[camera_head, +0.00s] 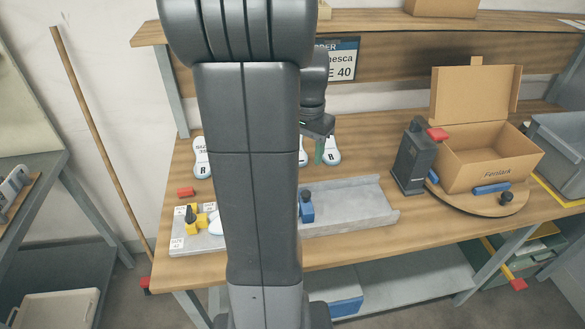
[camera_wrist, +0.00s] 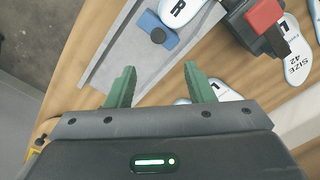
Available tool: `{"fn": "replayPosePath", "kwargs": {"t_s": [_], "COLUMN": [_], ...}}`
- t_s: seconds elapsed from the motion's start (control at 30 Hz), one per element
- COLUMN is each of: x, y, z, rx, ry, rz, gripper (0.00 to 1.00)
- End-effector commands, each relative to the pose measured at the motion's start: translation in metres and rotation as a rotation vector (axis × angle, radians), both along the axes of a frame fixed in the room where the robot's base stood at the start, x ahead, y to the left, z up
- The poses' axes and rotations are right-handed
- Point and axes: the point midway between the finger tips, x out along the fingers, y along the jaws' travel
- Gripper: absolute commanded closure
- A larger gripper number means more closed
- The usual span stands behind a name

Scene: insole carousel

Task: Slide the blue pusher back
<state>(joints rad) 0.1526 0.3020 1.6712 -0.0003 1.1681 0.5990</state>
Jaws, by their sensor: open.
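The blue pusher (camera_head: 306,207) with its dark knob sits in the grey channel (camera_head: 365,208) on the workbench, just right of my arm in the head view. In the wrist view the blue pusher (camera_wrist: 153,30) lies ahead of my fingertips, beside a white insole marked R (camera_wrist: 182,9). The channel (camera_wrist: 115,58) runs diagonally there. My gripper (camera_head: 321,152) is above the back of the bench, beyond the channel, near white insoles (camera_head: 331,150). Its green fingers (camera_wrist: 159,68) are apart with nothing between them. My arm hides the left part of the channel.
A black stand with a red part (camera_head: 412,160) is right of the channel. Further right, an open cardboard box (camera_head: 486,157) rests on a round wooden turntable (camera_head: 460,203). A black and red device (camera_wrist: 262,22) is near the channel in the wrist view.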

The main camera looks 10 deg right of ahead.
Motion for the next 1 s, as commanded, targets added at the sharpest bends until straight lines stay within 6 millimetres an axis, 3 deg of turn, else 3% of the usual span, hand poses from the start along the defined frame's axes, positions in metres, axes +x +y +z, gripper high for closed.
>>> {"fn": "replayPosePath", "kwargs": {"t_s": [0.17,0.63,1.0], "x": [0.0,-0.001,-0.001], "y": [0.0,0.0,0.0], "z": [-0.018,-0.11,-0.137], "rx": [0.001,0.001,0.001], "ry": [0.004,0.006,0.002], "rz": [-0.002,0.0,0.0], "gripper": [0.52,0.52,0.52]}}
